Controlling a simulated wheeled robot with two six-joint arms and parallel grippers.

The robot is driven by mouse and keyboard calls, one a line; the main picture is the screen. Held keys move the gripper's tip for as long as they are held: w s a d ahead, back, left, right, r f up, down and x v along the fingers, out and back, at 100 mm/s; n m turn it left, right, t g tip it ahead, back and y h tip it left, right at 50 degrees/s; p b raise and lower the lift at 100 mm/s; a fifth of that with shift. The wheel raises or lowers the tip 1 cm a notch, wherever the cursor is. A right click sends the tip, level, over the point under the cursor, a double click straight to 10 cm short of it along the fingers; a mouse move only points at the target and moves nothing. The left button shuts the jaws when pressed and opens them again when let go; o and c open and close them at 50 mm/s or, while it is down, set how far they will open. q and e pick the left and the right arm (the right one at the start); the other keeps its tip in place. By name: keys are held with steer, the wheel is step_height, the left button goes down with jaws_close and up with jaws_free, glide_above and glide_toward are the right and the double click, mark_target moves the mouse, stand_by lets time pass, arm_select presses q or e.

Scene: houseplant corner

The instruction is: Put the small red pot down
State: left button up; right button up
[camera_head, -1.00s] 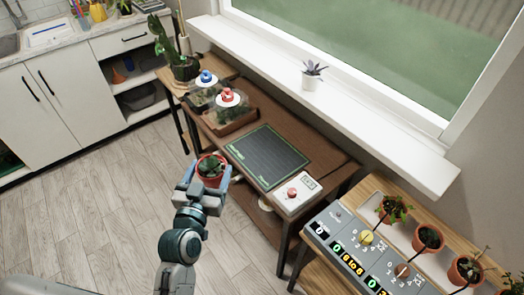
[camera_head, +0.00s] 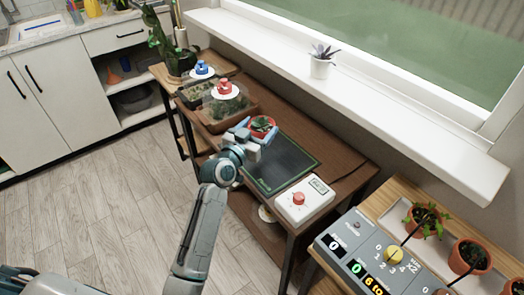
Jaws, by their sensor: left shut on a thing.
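The small red pot (camera_head: 262,133) with a dark green plant is held by my left gripper (camera_head: 257,130). The gripper is shut on it, and the pot looks upright. Pot and gripper are over the far end of the dark mat (camera_head: 282,165) with a green border on the brown table. I cannot tell whether the pot touches the mat. My gripper and wrist hide part of the pot and the mat's left edge. My right gripper does not show.
A white box with a red knob (camera_head: 305,201) stands at the mat's near end. Trays with red (camera_head: 225,88) and blue (camera_head: 201,69) knobs stand beyond it. A grey control panel (camera_head: 372,255) and potted plants (camera_head: 425,218) are at lower right. Much of the mat is bare.

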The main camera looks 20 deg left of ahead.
arm_select(q)
steer(key=shift+f, duration=0.9)
step_height(320, 180, down, 4)
steer(key=shift+b, duration=0.55)
steer(key=shift+f, duration=0.35)
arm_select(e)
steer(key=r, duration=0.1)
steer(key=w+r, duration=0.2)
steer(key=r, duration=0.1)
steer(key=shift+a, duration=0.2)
arm_select(q)
steer(key=shift+f, duration=0.1)
steer(key=o, duration=1.1)
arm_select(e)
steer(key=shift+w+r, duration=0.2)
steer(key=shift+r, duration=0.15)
